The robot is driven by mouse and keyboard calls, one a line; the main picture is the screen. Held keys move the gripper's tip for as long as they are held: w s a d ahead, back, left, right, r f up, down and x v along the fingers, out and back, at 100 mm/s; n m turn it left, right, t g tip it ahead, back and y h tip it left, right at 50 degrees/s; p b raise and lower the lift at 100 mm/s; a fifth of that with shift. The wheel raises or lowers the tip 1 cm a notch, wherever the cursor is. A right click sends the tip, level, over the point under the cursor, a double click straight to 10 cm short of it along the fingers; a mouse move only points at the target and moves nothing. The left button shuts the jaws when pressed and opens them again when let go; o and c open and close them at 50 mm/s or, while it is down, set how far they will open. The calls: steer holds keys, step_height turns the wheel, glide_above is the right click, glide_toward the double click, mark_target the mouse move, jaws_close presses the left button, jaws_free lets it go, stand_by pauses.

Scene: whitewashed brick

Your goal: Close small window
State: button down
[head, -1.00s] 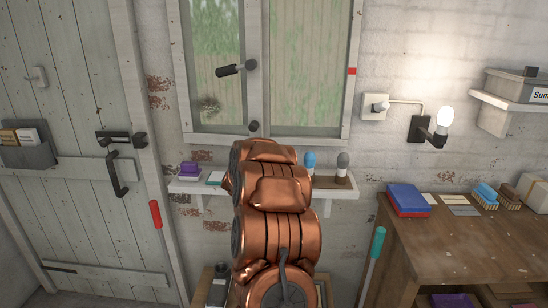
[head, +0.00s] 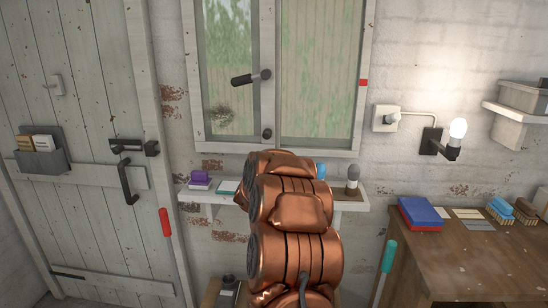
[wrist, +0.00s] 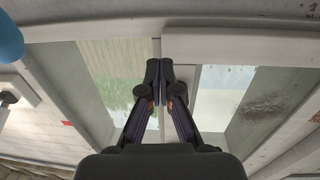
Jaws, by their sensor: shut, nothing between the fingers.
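Whether a sash stands ajar is hard to tell. In the wrist view my gripper (wrist: 164,70) is shut and empty, in front of the window's middle upright. The window frame (wrist: 235,42) also shows there, with a pane on each side. I cannot tell whether the fingertips touch it.
A shelf (head: 350,206) below the window holds a purple block (head: 202,177) and brushes, partly behind my arm. A plank door (head: 85,90) stands left. A lit wall lamp (head: 457,130) and a wooden workbench (head: 450,260) with a blue box (head: 420,211) are right.

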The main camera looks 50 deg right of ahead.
steer(key=b+v, duration=0.2)
steer(key=v, duration=0.7)
steer(key=shift+s+d, duration=0.2)
steer(key=shift+s, duration=0.1)
